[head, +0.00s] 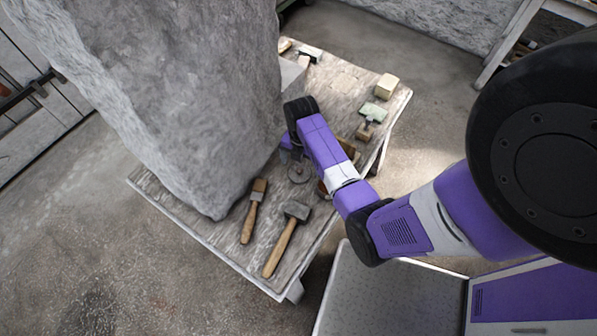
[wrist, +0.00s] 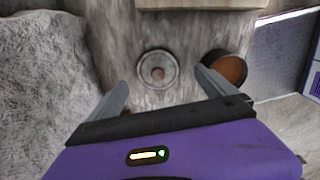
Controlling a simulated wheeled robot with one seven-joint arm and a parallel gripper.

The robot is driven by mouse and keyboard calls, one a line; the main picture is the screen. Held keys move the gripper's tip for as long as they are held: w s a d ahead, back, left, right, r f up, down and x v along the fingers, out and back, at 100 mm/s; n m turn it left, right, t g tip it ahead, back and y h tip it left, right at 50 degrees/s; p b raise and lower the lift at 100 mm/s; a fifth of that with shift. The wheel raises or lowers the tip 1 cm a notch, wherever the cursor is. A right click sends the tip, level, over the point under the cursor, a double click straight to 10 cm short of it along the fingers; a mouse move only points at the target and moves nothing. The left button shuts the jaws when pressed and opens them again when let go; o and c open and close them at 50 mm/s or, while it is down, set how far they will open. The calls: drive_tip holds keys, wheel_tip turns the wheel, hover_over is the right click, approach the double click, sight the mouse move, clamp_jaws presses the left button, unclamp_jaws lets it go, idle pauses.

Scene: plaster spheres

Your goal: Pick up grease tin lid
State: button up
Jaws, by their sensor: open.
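A round grey metal disc (wrist: 158,69), which looks like the grease tin lid, lies flat on the worktable with a small brownish spot at its centre. It also shows in the head view (head: 299,173), just below my gripper (head: 289,152). A dark round tin with a brown inside (wrist: 229,69) stands to the right of the lid in the wrist view. In that view my gripper (wrist: 163,80) is open and empty, its fingers spread to either side below the lid, apart from it. The height of the fingers above the table is hard to tell.
A huge rough stone (head: 160,90) covers the table's left part, close to my gripper. A brush (head: 254,208) and a mallet (head: 287,236) lie at the front of the wooden table (head: 225,255). A pale block (head: 386,86) and small tools lie toward the back right.

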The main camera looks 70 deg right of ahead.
sight(300, 170)
drive_tip(key=f, duration=0.4)
drive_tip(key=shift+w, duration=0.2)
drive_tip(key=shift+c, duration=0.2)
drive_tip(key=c, duration=1.3)
drive_tip(key=shift+c, duration=0.2)
